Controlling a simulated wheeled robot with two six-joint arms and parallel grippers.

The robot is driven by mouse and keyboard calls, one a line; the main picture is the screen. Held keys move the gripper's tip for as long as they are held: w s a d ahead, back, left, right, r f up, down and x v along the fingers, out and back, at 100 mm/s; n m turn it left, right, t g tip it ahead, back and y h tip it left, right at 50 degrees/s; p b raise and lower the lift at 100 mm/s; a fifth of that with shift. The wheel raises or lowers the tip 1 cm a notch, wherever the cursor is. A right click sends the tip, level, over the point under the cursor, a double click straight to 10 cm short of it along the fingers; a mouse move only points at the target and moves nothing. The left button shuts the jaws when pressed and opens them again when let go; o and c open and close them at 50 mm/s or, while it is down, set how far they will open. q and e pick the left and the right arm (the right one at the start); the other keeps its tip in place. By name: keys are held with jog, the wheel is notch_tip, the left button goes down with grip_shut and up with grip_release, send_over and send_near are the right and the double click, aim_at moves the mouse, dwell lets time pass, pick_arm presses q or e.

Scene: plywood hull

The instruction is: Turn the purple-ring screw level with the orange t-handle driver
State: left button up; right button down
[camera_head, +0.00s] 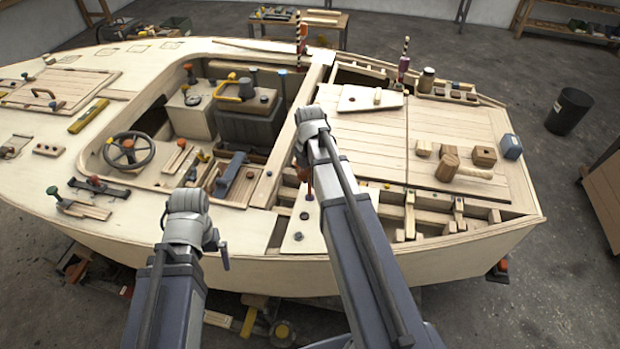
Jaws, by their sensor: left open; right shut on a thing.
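My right arm reaches to the pale plank at the hull's near side. Its gripper (303,160) points down there, mostly hidden by the arm, and is shut on the orange t-handle driver (309,181), of which only a narrow orange-red part shows. A small purplish spot (310,197) shows under the driver, perhaps the purple-ring screw; I cannot tell whether the tip sits in it. Other dark screw heads (304,216) and (298,236) lie nearer on the plank. My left gripper (219,246) is open and empty, by the near hull edge.
A steering wheel (129,150) and a blue-grey block (229,175) are left of the plank. A mallet (461,170) and wooden blocks lie on the right deck. Open framed bays (400,215) lie right of the plank. The near-left deck holds several small fittings.

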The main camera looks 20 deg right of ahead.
jog(key=shift+m, duration=0.7)
